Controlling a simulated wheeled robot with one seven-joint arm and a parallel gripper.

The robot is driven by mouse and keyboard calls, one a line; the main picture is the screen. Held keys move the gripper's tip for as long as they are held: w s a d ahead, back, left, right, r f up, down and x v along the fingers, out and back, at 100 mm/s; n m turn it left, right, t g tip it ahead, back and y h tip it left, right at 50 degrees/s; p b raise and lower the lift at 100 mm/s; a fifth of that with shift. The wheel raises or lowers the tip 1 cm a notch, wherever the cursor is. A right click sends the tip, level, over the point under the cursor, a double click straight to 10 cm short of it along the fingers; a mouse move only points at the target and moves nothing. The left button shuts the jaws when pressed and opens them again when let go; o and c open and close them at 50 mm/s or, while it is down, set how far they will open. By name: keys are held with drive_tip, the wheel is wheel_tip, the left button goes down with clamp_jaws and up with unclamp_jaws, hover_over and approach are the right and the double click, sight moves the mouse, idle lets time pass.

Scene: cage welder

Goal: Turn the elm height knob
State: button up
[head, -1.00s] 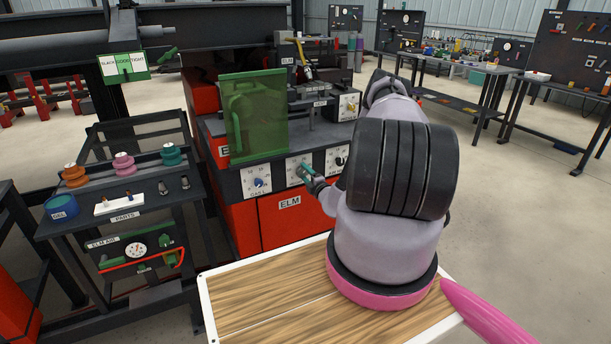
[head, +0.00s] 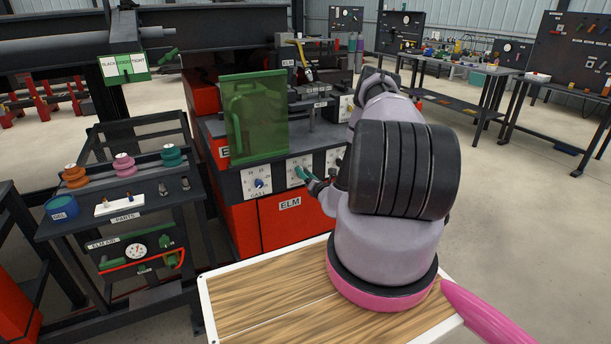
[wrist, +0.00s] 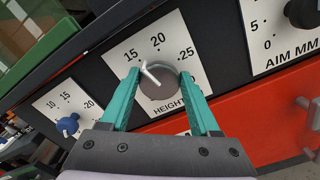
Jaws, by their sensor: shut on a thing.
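The height knob (wrist: 160,82) is grey and round with a white pointer line, on a white dial plate (wrist: 130,48) marked 15, 20 and 25. Its pointer aims up and left, between 15 and 20 and nearer 15. My gripper (wrist: 160,74) has its two teal fingers on either side of the knob and is shut on it. In the head view my gripper (head: 301,173) is at the middle dial on the front of the ELM machine (head: 290,220), and it hides the knob there.
A dial with a blue knob (wrist: 68,124) is left of the height dial. The AIM MM dial with a dark knob (wrist: 303,12) is to the right. A green see-through guard (head: 255,115) stands above the panel. A parts stand (head: 125,225) is at the left.

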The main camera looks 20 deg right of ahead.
drive_tip(key=shift+s+a+f+n, duration=0.1)
drive_tip(key=shift+n, duration=2.1)
drive_tip(key=o, duration=1.4)
drive_tip(key=shift+c, duration=0.2)
drive_tip(key=s, duration=1)
drive_tip(key=shift+s+d, duration=0.2)
drive_tip(key=shift+s, duration=0.15)
